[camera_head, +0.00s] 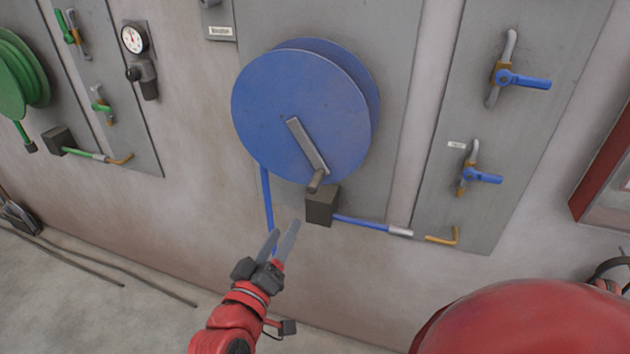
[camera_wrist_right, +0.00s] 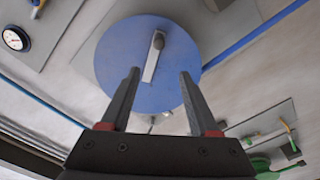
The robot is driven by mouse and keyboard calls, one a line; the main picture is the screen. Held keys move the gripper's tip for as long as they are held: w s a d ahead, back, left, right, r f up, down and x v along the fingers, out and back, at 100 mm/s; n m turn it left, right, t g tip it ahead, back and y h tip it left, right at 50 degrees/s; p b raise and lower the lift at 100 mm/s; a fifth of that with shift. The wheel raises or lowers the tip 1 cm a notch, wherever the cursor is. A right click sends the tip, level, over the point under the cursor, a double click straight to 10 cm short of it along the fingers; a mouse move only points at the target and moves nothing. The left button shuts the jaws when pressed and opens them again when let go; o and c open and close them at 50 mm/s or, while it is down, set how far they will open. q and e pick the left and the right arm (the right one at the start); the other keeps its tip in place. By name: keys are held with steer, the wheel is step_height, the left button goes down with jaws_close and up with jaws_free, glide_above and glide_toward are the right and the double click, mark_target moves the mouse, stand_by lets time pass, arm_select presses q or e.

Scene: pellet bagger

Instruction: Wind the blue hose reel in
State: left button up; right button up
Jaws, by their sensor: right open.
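The blue hose reel (camera_head: 290,110) is mounted on a grey wall panel. Its grey crank arm (camera_head: 307,145) points down and slightly right, ending in a dark handle (camera_head: 316,181). A strand of blue hose (camera_head: 267,195) hangs from the reel's left side. More blue hose (camera_head: 360,222) runs right from a dark box (camera_head: 322,206) to a pale end fitting (camera_head: 400,231). My right gripper (camera_head: 283,236) is open and empty, below and left of the handle. In the right wrist view, its fingers (camera_wrist_right: 160,73) appear either side of the crank, apart from it. My left gripper is out of view.
A green reel (camera_head: 22,75) and a gauge (camera_head: 134,39) are on the wall at left. Blue-handled valves (camera_head: 523,80) are on the right panel, above a brass hook (camera_head: 442,237). Dark cables (camera_head: 120,268) lie on the floor at left.

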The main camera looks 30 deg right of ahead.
mark_target(315, 182)
steer(key=p+x, duration=0.2)
steer(key=x, duration=0.3)
steer(key=p+x, duration=0.2)
steer(key=x, duration=0.4)
steer(key=p+x, duration=0.2)
steer(key=x, duration=0.3)
steer(key=shift+s+d+f, duration=0.1)
steer(key=shift+d+f, duration=0.1)
steer(key=shift+d, duration=0.35)
steer(key=shift+w+d+f, duration=0.1)
steer(key=shift+w+d, duration=0.1)
steer(key=shift+w, duration=0.05)
steer(key=shift+c, duration=0.4)
jaws_close()
